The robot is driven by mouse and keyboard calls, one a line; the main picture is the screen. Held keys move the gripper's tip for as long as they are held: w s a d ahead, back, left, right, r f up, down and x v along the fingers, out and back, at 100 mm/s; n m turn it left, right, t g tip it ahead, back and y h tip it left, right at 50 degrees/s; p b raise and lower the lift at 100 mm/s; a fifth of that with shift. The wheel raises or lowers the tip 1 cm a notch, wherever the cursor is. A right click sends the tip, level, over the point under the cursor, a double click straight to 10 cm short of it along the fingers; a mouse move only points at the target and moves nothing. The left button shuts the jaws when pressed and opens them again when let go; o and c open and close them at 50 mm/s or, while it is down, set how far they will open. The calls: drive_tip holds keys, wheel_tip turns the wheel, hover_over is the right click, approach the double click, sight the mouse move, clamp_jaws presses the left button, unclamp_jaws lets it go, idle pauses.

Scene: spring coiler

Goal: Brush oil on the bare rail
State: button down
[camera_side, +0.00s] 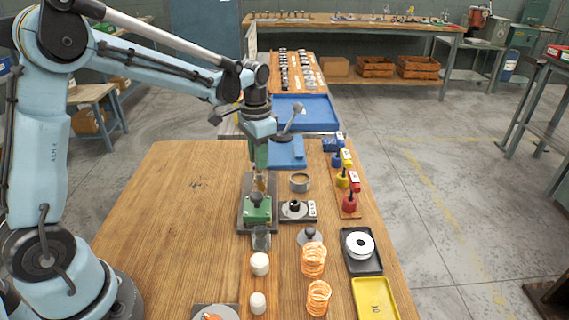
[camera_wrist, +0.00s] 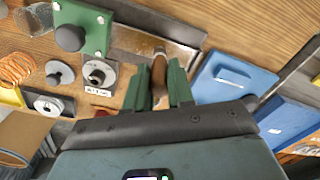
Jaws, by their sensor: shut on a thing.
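My gripper (camera_side: 260,168) has green fingers and points down over the green-blocked machine on the wooden bench. In the wrist view my gripper (camera_wrist: 162,88) is shut on a brush (camera_wrist: 158,72) with a brown handle. The brush tip points at the bare metal rail (camera_wrist: 186,57), a grey strip running beside the green block (camera_wrist: 88,27). In the side view the brush (camera_side: 259,184) hangs just above the dark base behind the green block (camera_side: 257,209), and hides part of the rail. I cannot tell whether the bristles touch the metal.
A round grey pot with tan contents (camera_side: 300,181) stands just right of the machine. Orange springs (camera_side: 314,259), white cylinders (camera_side: 260,263), a yellow tray (camera_side: 375,300) and red and yellow bottles (camera_side: 349,203) stand nearby. Blue trays (camera_side: 302,110) lie behind. The bench's left side is clear.

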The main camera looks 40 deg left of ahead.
drive_tip(key=shift+w+a, duration=0.4)
drive_tip(key=shift+a, duration=0.1)
drive_tip(key=shift+w, duration=0.1)
drive_tip(key=shift+w+a, duration=0.55)
drive_tip(key=shift+a, duration=0.05)
drive_tip(key=shift+w+a, duration=0.55)
drive_tip(key=shift+a, duration=0.05)
drive_tip(key=shift+r, duration=0.2)
wheel_tip(320, 180, up, 7)
idle(0.4)
